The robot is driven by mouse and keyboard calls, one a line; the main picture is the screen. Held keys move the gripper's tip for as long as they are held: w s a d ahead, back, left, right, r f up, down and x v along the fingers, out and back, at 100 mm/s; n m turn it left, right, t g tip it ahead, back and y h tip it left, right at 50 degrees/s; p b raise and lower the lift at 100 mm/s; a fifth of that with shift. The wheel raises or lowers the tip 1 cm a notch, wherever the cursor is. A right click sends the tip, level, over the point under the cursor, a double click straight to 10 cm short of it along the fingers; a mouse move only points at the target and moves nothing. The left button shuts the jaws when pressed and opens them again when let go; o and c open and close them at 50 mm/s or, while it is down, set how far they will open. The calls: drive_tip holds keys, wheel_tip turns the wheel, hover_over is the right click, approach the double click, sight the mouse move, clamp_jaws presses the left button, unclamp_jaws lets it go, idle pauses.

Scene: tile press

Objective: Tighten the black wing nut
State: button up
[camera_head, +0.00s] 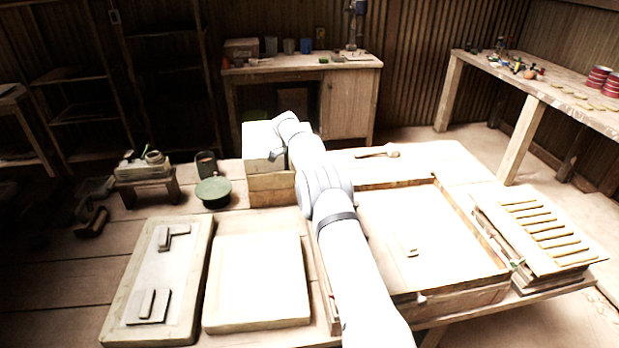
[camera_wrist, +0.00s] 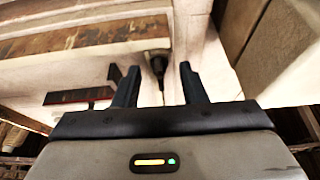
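My gripper (camera_wrist: 160,72) is open in the wrist view, with its two dark fingers apart. A small dark part with a thin stem, probably the black wing nut (camera_wrist: 158,66), shows between and beyond the fingertips. It hangs by a pale wooden edge and is not gripped. Its wings are too small to make out. In the head view my gripper (camera_head: 268,156) is at the front of a pale block on the far side of the table. The wing nut cannot be made out there.
A green round-topped pot (camera_head: 213,190) stands left of the block. A pale slab (camera_head: 258,282) and a framed board with small pieces (camera_head: 163,262) lie front left. A shallow wooden tray (camera_head: 465,290) lies right of my arm, near a slatted rack (camera_head: 545,232). In the wrist view a wooden beam (camera_wrist: 85,45) is close on the left.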

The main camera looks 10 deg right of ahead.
drive_tip(key=v, duration=0.7)
drive_tip(key=shift+a+r, duration=0.25)
drive_tip(key=shift+r, duration=0.1)
